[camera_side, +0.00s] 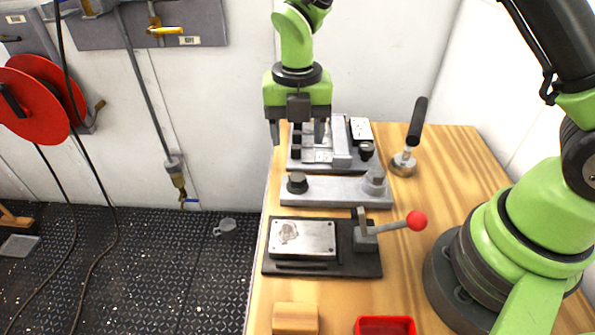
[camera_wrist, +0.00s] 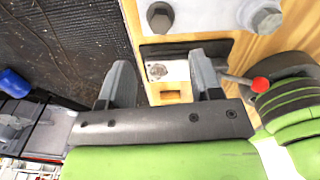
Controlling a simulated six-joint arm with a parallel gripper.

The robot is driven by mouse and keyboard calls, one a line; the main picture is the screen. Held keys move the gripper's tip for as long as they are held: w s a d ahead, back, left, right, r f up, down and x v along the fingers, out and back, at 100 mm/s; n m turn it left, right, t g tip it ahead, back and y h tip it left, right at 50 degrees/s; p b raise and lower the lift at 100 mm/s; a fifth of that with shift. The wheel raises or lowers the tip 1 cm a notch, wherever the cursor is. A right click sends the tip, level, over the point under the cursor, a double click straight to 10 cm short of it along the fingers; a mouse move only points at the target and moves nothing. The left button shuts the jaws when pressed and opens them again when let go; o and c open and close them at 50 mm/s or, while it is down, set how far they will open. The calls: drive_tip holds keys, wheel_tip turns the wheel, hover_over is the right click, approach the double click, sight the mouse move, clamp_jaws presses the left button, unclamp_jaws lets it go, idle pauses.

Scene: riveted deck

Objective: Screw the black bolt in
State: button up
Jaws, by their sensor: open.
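The black bolt (camera_side: 297,183) stands upright at the left end of a grey metal plate (camera_side: 335,191) on the bench; I cannot tell how deep it sits. A grey hex bolt (camera_side: 375,177) stands at the plate's right end. My gripper (camera_side: 298,135) points down, open and empty, above and behind the plate, near the rear fixture. Its two fingers also show apart in the wrist view (camera_wrist: 159,63).
The rear fixture (camera_side: 342,145) carries black pegs near my fingers. A black-handled tool (camera_side: 416,125) stands to the right. In front are a clamp with a red-ball lever (camera_side: 416,221), a wooden block (camera_side: 295,318) and a red tray (camera_side: 385,322). The bench's left edge is close.

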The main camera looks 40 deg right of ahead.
sight(298, 176)
wheel_tip(298, 176, down, 9)
drive_tip(key=shift+f, duration=0.15)
idle(0.4)
drive_tip(key=c, duration=0.9)
